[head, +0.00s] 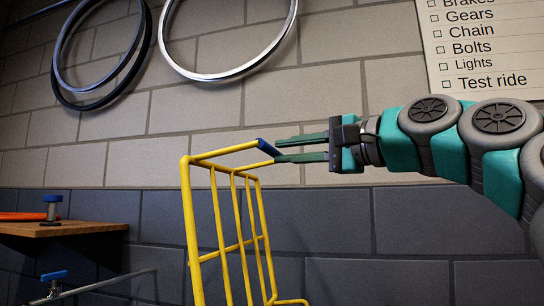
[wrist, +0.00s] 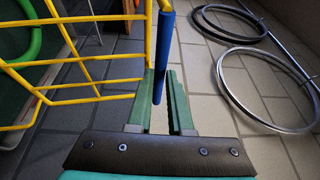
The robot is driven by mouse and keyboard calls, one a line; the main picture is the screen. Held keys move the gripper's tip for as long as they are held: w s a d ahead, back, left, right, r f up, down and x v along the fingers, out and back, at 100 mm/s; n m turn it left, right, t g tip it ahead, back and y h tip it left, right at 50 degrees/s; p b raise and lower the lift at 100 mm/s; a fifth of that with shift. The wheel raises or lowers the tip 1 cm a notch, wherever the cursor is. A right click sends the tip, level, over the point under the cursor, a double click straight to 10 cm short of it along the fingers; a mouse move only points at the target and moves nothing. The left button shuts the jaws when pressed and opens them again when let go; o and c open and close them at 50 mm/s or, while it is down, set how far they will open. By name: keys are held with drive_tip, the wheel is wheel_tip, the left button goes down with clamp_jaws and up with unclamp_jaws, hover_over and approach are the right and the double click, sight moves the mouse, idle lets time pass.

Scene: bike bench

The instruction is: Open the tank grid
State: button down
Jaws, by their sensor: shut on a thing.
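The tank grid is a yellow wire frame (head: 190,220) standing raised in the middle of the head view, seen at an angle, its lower part cut off by the picture's edge. A blue grip (head: 266,147) sits on its top bar at the right end. My gripper (head: 277,150) reaches in from the right, its green fingers closed around the blue grip. In the wrist view the blue grip (wrist: 165,45) runs between the fingertips of my gripper (wrist: 164,82), and the yellow grid (wrist: 75,50) spreads to the left.
Wheel rims (head: 228,76) and a checklist (head: 485,50) hang on the brick wall behind.

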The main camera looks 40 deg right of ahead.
drive_tip(key=shift+s+d+r, duration=0.2)
drive_tip(key=shift+d, duration=0.05)
drive_tip(key=c, duration=0.8)
unclamp_jaws()
drive_tip(key=shift+f, duration=0.1)
drive_tip(key=v, duration=0.7)
drive_tip(key=shift+s, duration=0.35)
drive_tip(key=shift+s+d+f, duration=0.1)
drive_tip(key=shift+d, duration=0.05)
